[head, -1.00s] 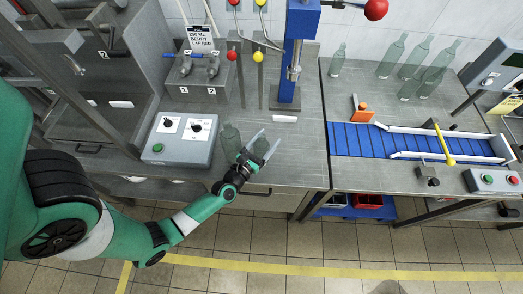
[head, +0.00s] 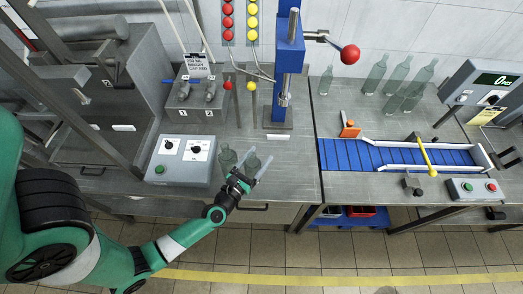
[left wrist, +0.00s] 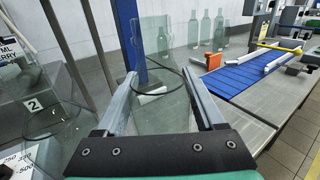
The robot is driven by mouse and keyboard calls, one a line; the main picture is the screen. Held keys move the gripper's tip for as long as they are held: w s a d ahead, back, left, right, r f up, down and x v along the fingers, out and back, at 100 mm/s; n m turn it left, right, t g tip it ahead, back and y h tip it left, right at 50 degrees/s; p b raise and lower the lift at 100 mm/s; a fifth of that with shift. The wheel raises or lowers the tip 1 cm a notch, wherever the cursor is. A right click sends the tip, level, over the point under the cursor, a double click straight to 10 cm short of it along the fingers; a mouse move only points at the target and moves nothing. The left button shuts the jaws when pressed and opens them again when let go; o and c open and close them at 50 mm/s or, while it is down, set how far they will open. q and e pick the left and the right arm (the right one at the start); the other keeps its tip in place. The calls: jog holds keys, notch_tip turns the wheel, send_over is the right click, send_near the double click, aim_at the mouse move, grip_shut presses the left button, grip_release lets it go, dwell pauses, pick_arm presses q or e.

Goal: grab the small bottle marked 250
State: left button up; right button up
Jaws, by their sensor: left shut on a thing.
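My left gripper (head: 253,168) is at the front edge of the left bench, its fingers on either side of a small clear glass bottle (head: 252,164). It is shut on this bottle, which shows between the fingers in the left wrist view (left wrist: 160,95). A second small clear bottle (head: 228,159) stands just left of it, and a clear bottle also shows at the left of the wrist view (left wrist: 50,118). I cannot read a 250 mark on either bottle. My right gripper is not in view.
A grey control box (head: 183,161) with two dials stands left of the bottles. A blue press post (head: 288,70) rises behind. Several taller clear bottles (head: 376,75) stand at the back of the right bench, behind a blue conveyor (head: 350,154). The bench right of the gripper is clear.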

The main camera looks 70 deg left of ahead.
pick_arm(q)
jog(key=s+d+r+p, duration=0.2)
jog(key=s+d+r, duration=0.3)
jog(key=s+d, duration=0.1)
jog(key=shift+s+d+r, duration=0.3)
jog(key=shift+s+d, duration=0.1)
jog(key=shift+d, duration=0.4)
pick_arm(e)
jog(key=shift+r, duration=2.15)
pick_arm(q)
jog(key=shift+a, duration=0.1)
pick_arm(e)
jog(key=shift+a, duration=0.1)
